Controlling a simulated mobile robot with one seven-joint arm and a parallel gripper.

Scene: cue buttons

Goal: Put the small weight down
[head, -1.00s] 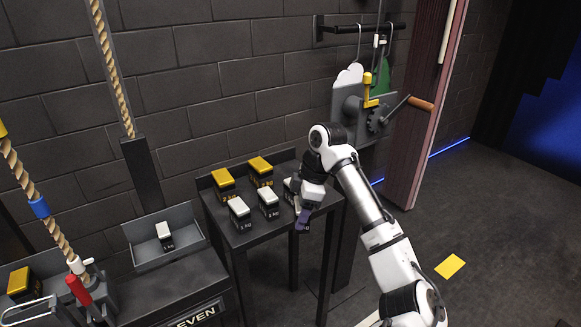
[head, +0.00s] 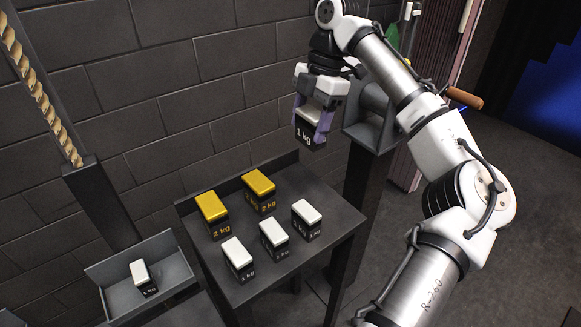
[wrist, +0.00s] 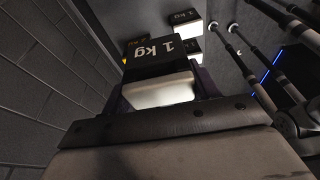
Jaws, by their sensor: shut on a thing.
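My gripper (head: 313,122) is shut on a small weight (head: 309,130), a dark block with a white top marked 1 kg. It holds this weight in the air, above the back right of the dark table (head: 317,258). The held weight (wrist: 160,92) also fills the middle of the wrist view, with its 1 kg label showing. Three other white-topped 1 kg weights stand on the table: a left one (head: 238,258), a middle one (head: 274,239) and a right one (head: 306,220).
Two yellow-topped 2 kg weights, one (head: 213,215) left of the other (head: 259,191), stand at the table's back. A grey tray (head: 170,285) to the left holds another white-topped weight (head: 143,277). The table's front right is bare. A crank handle (head: 465,97) is right of my gripper.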

